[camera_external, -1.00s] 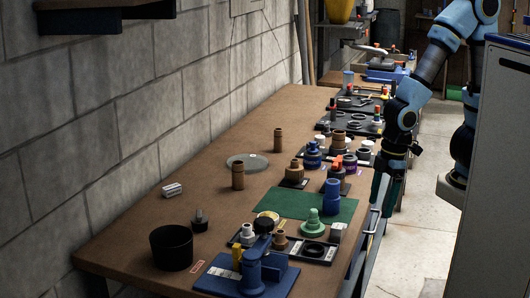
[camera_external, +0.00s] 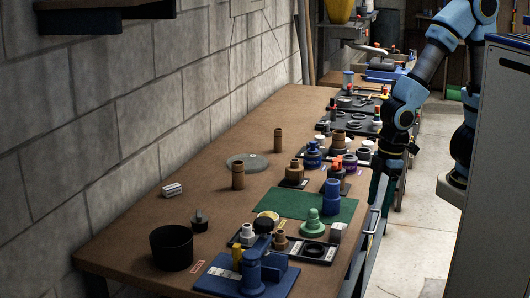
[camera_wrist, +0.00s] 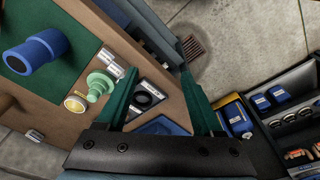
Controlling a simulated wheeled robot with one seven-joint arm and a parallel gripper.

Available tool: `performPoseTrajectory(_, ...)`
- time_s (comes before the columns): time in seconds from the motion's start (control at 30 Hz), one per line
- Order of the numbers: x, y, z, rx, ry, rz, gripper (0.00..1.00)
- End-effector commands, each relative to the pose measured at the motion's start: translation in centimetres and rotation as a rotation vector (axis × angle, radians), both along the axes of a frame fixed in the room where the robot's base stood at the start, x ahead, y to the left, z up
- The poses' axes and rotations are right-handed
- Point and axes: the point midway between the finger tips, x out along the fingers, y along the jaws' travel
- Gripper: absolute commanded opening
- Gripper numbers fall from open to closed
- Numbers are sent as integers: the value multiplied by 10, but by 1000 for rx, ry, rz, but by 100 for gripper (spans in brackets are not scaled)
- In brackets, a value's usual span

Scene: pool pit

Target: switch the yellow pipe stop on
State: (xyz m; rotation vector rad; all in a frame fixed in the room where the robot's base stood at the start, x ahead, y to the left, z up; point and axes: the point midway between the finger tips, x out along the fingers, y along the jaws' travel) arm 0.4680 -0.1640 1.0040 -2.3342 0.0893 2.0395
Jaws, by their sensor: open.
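A small upright yellow piece (camera_external: 237,252) stands by the blue vise-like fixture (camera_external: 252,272) at the near end of the bench; I cannot tell for sure whether it is the yellow pipe stop. It is not recognisable in the wrist view. My gripper (camera_external: 381,192) hangs beside the bench's right edge, well apart from the yellow piece. In the wrist view, my gripper (camera_wrist: 161,72) has its two green fingers spread wide with nothing between them.
A blue pipe fitting (camera_external: 332,195) and a green stepped fitting (camera_external: 311,222) stand around the green mat (camera_external: 285,201). A black cup (camera_external: 171,248) is at the near left. Bins with parts (camera_wrist: 290,108) lie at the right in the wrist view. The floor (camera_external: 425,225) is clear.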

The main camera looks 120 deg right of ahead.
Motion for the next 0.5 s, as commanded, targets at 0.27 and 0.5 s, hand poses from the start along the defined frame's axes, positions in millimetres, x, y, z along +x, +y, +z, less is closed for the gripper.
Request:
performPoseTrajectory(0.27, 91, -7, 22, -20, 54, 308, 36)
performPoseTrajectory(0.5, 181, -13, 39, -14, 105, 670, 9)
